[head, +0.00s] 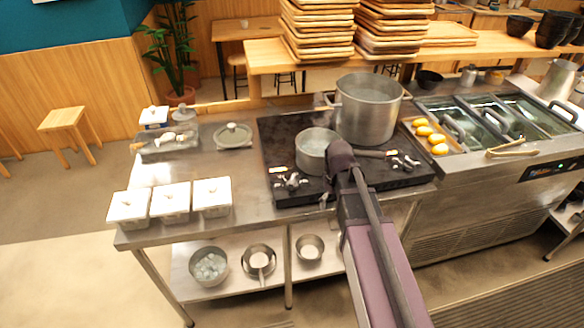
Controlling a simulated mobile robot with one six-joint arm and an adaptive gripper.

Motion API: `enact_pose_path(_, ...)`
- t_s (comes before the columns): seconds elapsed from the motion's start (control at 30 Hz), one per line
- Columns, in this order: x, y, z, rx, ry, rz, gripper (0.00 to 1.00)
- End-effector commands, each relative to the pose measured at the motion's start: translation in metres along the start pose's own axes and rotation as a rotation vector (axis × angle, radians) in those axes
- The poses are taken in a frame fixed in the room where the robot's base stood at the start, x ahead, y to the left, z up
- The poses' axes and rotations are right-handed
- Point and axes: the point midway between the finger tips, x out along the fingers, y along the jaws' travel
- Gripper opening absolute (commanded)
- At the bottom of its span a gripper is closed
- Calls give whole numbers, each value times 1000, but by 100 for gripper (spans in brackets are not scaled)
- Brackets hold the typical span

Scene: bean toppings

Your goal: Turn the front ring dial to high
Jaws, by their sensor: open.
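A black two-ring stove (285,135) is set into the steel counter. A small pot (313,155) with a long handle stands on its front left area, and a large steel pot (367,115) stands behind to the right. Metallic dials sit along the stove's front edge, a left group (290,182) and a right group (404,163). I cannot tell which dial serves the front ring, nor its setting. My arm rises from the bottom and crosses in front of the stove between the two groups.
Three white lidded containers (170,202) stand at the counter's left front. A tray of yellow items (430,138) and sunken basins (500,120) are at the right. Bowls (209,265) sit on the lower shelf. Stacked wooden trays (320,30) stand behind.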

Motion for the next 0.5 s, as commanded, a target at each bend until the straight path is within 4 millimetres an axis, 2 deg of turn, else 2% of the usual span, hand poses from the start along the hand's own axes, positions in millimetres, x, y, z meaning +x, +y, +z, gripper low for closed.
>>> enact_pose_path(0.03, -19, 0, -13, -45, 0, 0, 94)
enact_pose_path(0.5, -102, -25, -99, -492, 0, 0, 94)
